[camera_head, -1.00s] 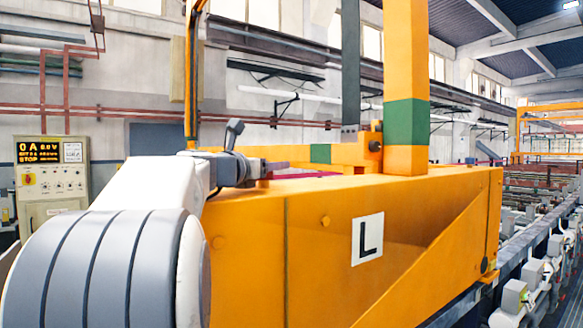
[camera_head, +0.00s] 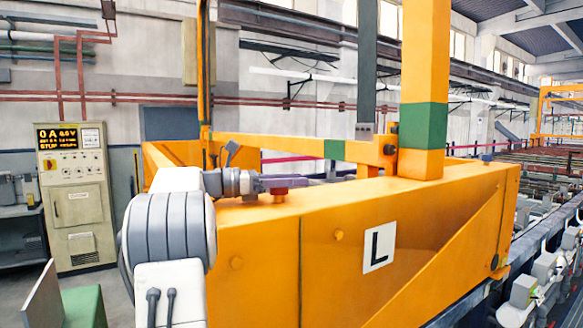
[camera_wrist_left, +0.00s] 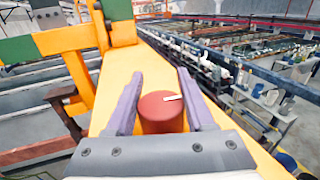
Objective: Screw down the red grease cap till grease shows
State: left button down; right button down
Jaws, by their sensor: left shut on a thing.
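The red grease cap (camera_wrist_left: 160,113) is a short, upright red cylinder with a white mark on its top, standing on the orange beam's top face. In the head view, the cap (camera_head: 279,196) shows as a small red-brown stub under the fingers. My left gripper (camera_head: 305,182) lies level just over the beam. No grease is visible. The cap's lower edge is partly hidden by the gripper body. My right gripper is out of view.
The orange beam (camera_head: 340,262) bears an L plate (camera_head: 379,247). An orange post with a green band (camera_head: 424,125) rises behind my gripper. A control cabinet (camera_head: 76,195) stands at the left. Rows of line equipment run along the right.

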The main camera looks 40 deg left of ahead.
pick_arm(q)
jog(key=shift+p, duration=0.3)
jog(key=shift+m+g+h, duration=0.3)
jog(key=shift+h, duration=0.1)
jog(key=shift+c, duration=1.3)
grip_release()
jog(key=shift+d, duration=0.1)
jog(key=shift+s, duration=0.1)
